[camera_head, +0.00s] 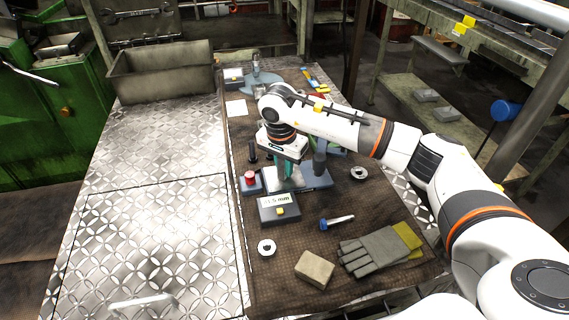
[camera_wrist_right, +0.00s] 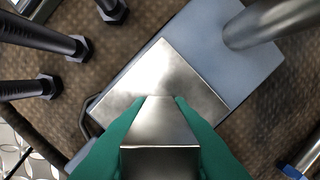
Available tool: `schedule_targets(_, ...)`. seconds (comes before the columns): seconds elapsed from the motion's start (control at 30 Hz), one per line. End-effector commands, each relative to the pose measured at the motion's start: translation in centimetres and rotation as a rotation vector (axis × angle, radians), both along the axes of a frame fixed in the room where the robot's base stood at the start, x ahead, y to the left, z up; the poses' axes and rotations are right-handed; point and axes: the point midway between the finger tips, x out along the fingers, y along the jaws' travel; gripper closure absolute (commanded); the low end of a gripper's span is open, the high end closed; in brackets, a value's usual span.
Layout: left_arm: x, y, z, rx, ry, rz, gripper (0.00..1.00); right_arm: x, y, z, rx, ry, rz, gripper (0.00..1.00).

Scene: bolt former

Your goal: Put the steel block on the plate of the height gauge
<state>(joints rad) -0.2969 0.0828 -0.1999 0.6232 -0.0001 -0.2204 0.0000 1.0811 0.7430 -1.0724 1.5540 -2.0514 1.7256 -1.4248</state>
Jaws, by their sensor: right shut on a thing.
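My right gripper (camera_head: 285,174) points down over the plate. In the wrist view its green fingers (camera_wrist_right: 160,118) are shut on the steel block (camera_wrist_right: 160,125), a shiny block standing out toward the plate. I cannot tell whether the block touches the plate. My left gripper is not in view.
Dark bolts (camera_head: 252,152) stand left of the gauge. A red-topped part (camera_head: 250,178), metal rings (camera_head: 359,173), a blue-headed bolt (camera_head: 338,221), a tan block (camera_head: 314,268) and gloves (camera_head: 376,250) lie around. A metal bin (camera_head: 163,77) stands behind. The steel tabletop at left is clear.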

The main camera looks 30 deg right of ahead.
Motion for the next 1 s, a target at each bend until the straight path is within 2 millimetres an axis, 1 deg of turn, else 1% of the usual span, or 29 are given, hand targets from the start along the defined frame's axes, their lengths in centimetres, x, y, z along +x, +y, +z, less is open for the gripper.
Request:
schedule_targets(0.17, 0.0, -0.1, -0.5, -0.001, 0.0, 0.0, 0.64, 0.0, 0.0, -0.4, 0.0, -0.001, -0.001, 1.0)
schedule_targets(0.2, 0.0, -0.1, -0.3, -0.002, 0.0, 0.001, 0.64, 0.0, 0.0, -0.3, 0.0, 0.0, 0.0, 0.77)
schedule_targets(0.27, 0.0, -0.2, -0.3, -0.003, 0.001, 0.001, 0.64, 0.0, 0.0, -0.3, 0.0, 0.001, -0.001, 0.67)
schedule_targets(0.3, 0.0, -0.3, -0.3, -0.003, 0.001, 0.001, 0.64, 0.0, 0.0, -0.3, 0.0, 0.001, -0.001, 0.61)
schedule_targets(0.57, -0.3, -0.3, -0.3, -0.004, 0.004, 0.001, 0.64, 0.0, 0.0, -0.2, 0.0, 0.001, -0.001, 0.6)
schedule_targets(0.67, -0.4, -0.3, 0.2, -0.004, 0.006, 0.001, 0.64, 0.0, 0.0, 0.3, 0.0, 0.001, -0.001, 0.6)
schedule_targets(0.7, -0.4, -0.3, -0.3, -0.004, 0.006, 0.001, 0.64, 0.0, 0.0, 0.4, 0.0, -0.001, -0.001, 0.6)
schedule_targets(0.77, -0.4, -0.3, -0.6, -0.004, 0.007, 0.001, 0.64, 0.0, 0.1, 1.2, 0.0, -0.004, -0.001, 0.6)
schedule_targets(0.87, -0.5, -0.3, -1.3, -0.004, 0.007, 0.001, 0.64, -0.1, 0.3, 3.0, 0.0, -0.006, 0.0, 0.6)
schedule_targets(1.0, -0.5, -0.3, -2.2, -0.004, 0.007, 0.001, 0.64, -0.3, 0.6, 6.1, -0.001, -0.005, -0.001, 0.6)
